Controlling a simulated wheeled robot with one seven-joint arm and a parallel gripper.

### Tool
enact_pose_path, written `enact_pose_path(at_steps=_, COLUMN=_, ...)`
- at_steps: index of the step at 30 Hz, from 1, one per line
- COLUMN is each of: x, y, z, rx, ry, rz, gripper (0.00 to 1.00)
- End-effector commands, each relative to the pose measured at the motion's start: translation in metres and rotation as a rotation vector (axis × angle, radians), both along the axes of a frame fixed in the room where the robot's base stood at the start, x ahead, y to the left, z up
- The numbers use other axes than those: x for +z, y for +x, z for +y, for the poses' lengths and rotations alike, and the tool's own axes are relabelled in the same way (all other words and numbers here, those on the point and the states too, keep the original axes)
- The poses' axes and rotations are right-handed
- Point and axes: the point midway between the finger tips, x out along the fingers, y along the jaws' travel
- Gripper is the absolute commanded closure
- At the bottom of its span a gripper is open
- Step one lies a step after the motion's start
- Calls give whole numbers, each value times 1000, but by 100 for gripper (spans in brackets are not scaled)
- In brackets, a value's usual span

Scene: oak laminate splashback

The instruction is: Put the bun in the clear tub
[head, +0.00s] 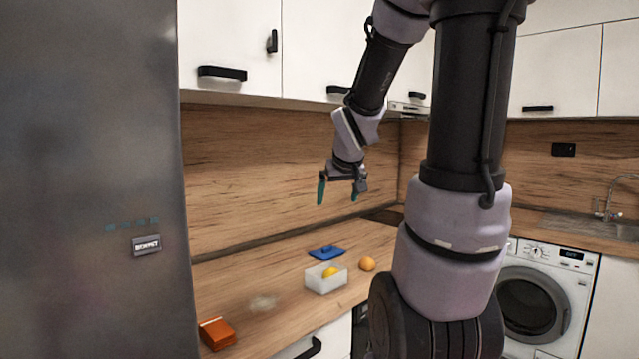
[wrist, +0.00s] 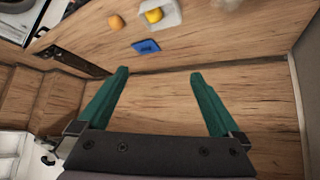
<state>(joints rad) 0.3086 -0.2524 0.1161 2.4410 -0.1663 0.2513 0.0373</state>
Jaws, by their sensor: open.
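The bun looks to be the small round orange-tan thing (head: 367,263) on the counter, just right of the tub; it also shows in the wrist view (wrist: 116,22). The clear tub looks to be the whitish, see-through box (head: 324,286), seen at the top of the wrist view too (wrist: 172,18). A yellow round thing (head: 330,272) lies inside it. My gripper (head: 338,193) is open and empty, with green fingers pointing down, high above the counter's back part. In the wrist view (wrist: 160,74) nothing is between the fingers.
A flat blue thing (head: 326,252) lies behind the tub. An orange-red box (head: 216,333) lies at the counter's near left, by the fridge (head: 90,180). A pale, unclear patch or thing (head: 262,303) is left of the tub. Upper cabinets (head: 330,45) overhang the counter.

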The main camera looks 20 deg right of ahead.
Motion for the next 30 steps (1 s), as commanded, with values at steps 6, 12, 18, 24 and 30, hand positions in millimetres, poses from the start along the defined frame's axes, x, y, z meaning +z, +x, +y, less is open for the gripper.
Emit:
enact_pose_path(at_steps=6, x=42, y=-74, z=61, rx=-39, ry=188, rz=22, gripper=0)
enact_pose_path(at_steps=12, x=59, y=-135, z=104, rx=-28, ry=364, rz=66, gripper=0)
enact_pose_path(at_steps=18, x=64, y=-161, z=121, rx=-13, ry=441, rz=94, gripper=0)
enact_pose_path(at_steps=24, x=64, y=-163, z=122, rx=-13, ry=447, rz=99, gripper=0)
enact_pose_path(at_steps=30, x=64, y=-163, z=122, rx=-14, ry=446, rz=98, gripper=0)
